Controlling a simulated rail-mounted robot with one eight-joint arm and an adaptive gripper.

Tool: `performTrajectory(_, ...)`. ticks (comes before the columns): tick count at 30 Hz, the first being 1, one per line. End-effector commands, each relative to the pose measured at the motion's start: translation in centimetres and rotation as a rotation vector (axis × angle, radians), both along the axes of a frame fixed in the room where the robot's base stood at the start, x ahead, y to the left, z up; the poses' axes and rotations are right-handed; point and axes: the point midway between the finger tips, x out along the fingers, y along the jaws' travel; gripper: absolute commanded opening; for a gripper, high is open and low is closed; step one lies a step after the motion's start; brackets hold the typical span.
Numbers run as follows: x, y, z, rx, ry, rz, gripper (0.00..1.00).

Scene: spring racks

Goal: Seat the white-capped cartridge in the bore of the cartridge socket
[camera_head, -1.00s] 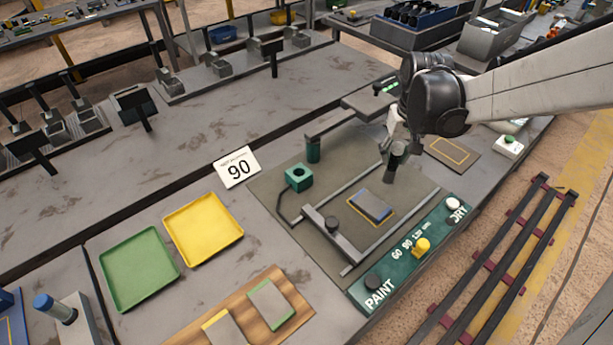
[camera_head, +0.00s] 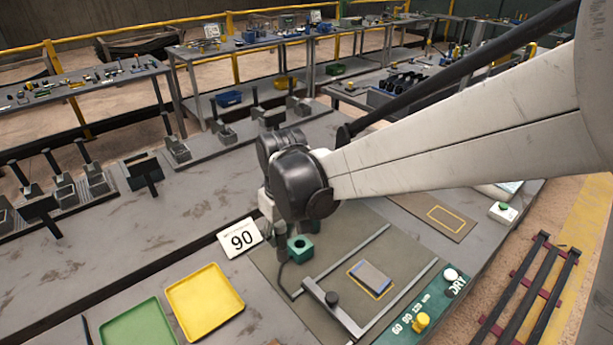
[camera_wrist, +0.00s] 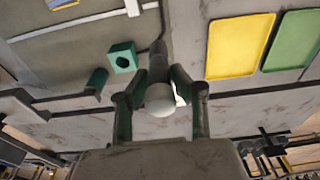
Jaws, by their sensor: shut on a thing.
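The cartridge's round white cap (camera_wrist: 160,99) shows between the green-padded fingers of my gripper (camera_wrist: 157,92) in the wrist view. Its dark body extends past the fingers, close beside the socket in that picture. My gripper is shut on it. The cartridge socket is a teal block with a dark round bore (camera_wrist: 123,57); in the head view the socket (camera_head: 300,248) stands on the grey mat, its bore facing up. The dark cartridge body (camera_head: 281,236) hangs just behind and left of the socket, apparently outside the bore. The arm hides most of my gripper there.
A "90" sign (camera_head: 240,238) stands left of the socket. A yellow tray (camera_head: 204,302) and a green tray (camera_head: 137,325) lie further left. A teal post (camera_wrist: 96,83) stands near the socket.

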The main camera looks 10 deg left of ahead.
Motion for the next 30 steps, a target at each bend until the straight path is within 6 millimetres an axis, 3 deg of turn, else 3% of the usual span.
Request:
performTrajectory(15, 9.6, -1.2, -5.9, 0.000, 0.000, -0.004, 0.00)
performTrajectory(23, 11.0, -1.4, -6.9, 0.000, 0.000, -0.003, 0.00)
performTrajectory(30, 11.0, -1.4, -10.1, 0.000, 0.000, -0.003, 0.00)
